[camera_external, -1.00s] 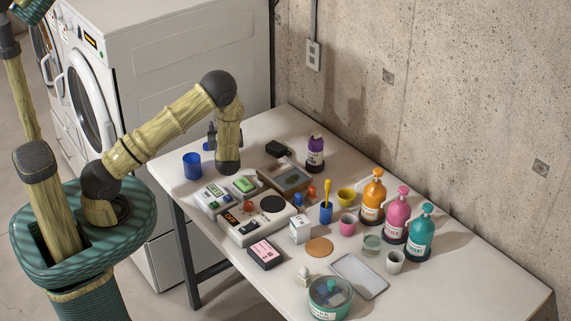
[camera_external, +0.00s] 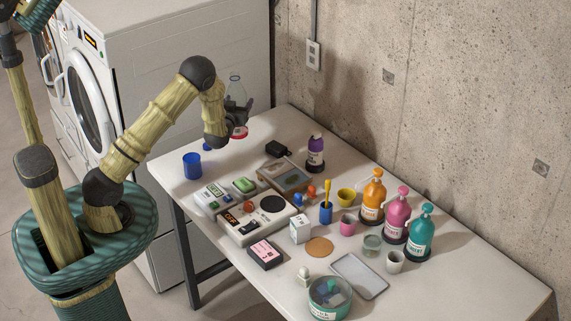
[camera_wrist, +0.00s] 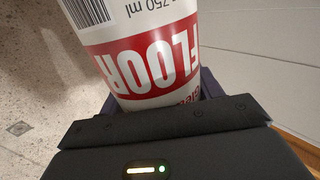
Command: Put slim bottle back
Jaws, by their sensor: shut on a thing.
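The slim bottle (camera_external: 236,86) is held in the air above the back left part of the table. It looks roughly upright, with a clear upper part and a red and white band low down. The wrist view shows its white and red label (camera_wrist: 140,58) with "FLOOR" and "750 ml" upside down. My gripper (camera_external: 238,112) is shut around the bottle, and in the wrist view my gripper (camera_wrist: 155,105) hides part of it.
A purple bottle (camera_external: 316,152) stands at the back edge. Orange (camera_external: 372,197), pink (camera_external: 396,217) and teal (camera_external: 420,232) pump bottles stand in a row along the wall. A blue cup (camera_external: 192,166) stands at left. Devices and small containers crowd the middle; the right end (camera_external: 490,285) is clear.

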